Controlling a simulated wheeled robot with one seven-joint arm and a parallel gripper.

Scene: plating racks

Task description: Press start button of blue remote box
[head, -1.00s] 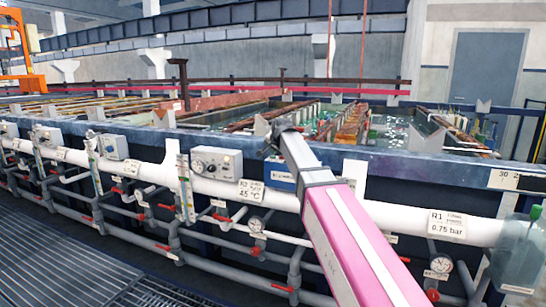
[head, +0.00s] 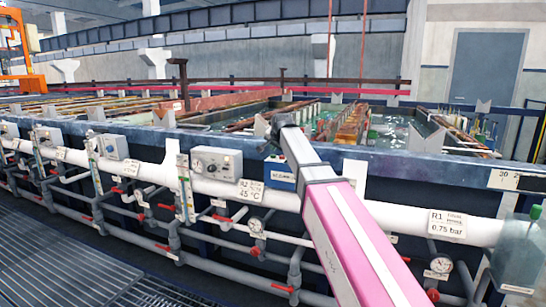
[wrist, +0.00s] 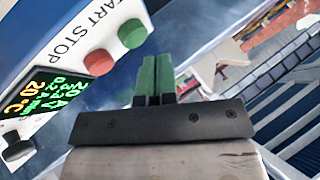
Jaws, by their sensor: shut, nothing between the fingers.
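The blue remote box (wrist: 60,45) has a white label face with START and STOP lettering, a lit display and a dark knob. Its green button (wrist: 131,34) is beside the START lettering and its red button (wrist: 98,62) beside STOP. My gripper (wrist: 156,60) is shut and empty. In the wrist view its green fingertips appear just below and right of the green button; I cannot tell whether they touch it.
A grey control box (head: 216,163) is left of the blue box. White pipes (head: 390,215) with gauges and red-handled valves run below. The blue tank rim (head: 400,165) runs behind.

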